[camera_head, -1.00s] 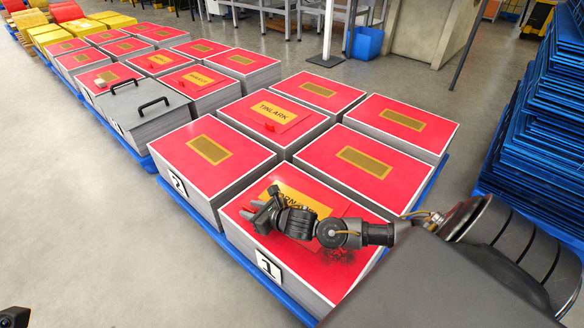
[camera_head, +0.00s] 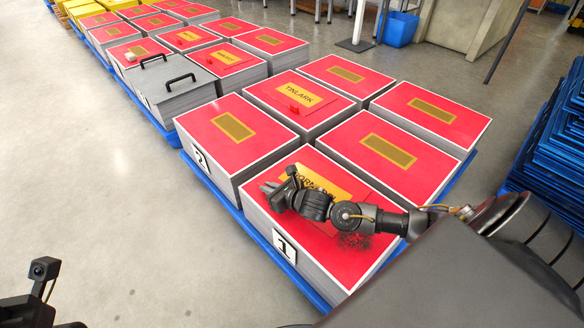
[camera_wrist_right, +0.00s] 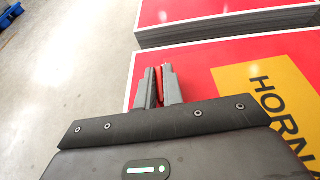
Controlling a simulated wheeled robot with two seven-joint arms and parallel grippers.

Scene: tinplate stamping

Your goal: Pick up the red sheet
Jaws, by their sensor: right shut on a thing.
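The red sheet (camera_head: 345,212) with a yellow label lies on the stack marked 1 (camera_head: 335,265), at the front of the rows. Part of its label reads HORNA in the right wrist view (camera_wrist_right: 270,100); my arm hides the rest in the head view. My right gripper (camera_head: 268,190) is over the left part of this stack, low at its top. In the right wrist view its fingers (camera_wrist_right: 160,82) are shut on a thin red piece, which looks like a raised tab of the sheet. My left gripper does not show; only dark parts of my left arm are at the bottom left.
Neighbouring red-topped stacks, including stack 2 (camera_head: 235,130) and the TINLARK stack (camera_head: 300,97), stand close by on a blue pallet (camera_head: 232,205). A grey plate with black handles (camera_head: 170,88) lies farther left. Floor at left is clear.

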